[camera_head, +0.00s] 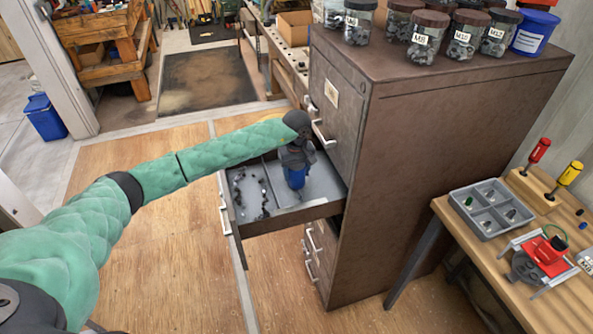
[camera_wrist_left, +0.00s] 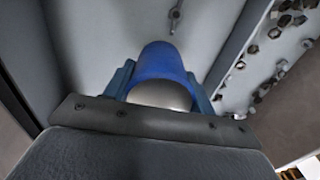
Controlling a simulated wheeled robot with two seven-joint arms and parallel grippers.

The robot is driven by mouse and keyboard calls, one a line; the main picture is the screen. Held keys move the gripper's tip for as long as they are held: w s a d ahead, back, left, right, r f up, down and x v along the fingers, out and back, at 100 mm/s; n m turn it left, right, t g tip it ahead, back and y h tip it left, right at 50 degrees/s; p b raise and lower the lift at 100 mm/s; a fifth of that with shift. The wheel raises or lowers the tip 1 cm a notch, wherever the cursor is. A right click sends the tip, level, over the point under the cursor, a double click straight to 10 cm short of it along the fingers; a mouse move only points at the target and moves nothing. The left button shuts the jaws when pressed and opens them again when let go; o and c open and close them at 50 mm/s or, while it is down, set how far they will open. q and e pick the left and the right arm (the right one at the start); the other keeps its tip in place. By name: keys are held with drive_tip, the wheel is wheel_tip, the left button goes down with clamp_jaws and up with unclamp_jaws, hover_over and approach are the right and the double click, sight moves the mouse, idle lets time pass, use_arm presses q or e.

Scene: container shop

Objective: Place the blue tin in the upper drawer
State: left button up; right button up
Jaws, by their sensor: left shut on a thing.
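My left gripper (camera_head: 296,165) reaches over the open drawer and points down into it. It is shut on the blue tin (camera_head: 295,177). The left wrist view shows the blue tin (camera_wrist_left: 162,62) with a pale grey end between the two blue fingers. The open drawer (camera_head: 285,218) is pulled out of the brown cabinet and has dividers. The tin is at its right compartment; I cannot tell whether it touches the drawer floor. My right gripper is not in view.
Small dark hardware (camera_head: 262,190) lies in the drawer's left compartment. The brown metal cabinet (camera_head: 420,150) carries several labelled jars (camera_head: 428,38) and a blue tub (camera_head: 534,32). A wooden bench (camera_head: 575,300) at right holds a grey tray (camera_head: 492,208). The wooden floor at left is clear.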

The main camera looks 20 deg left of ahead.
use_arm(q)
drive_tip(key=shift+f, duration=0.4)
drive_tip(key=shift+f, duration=0.1)
drive_tip(key=o, duration=1.2)
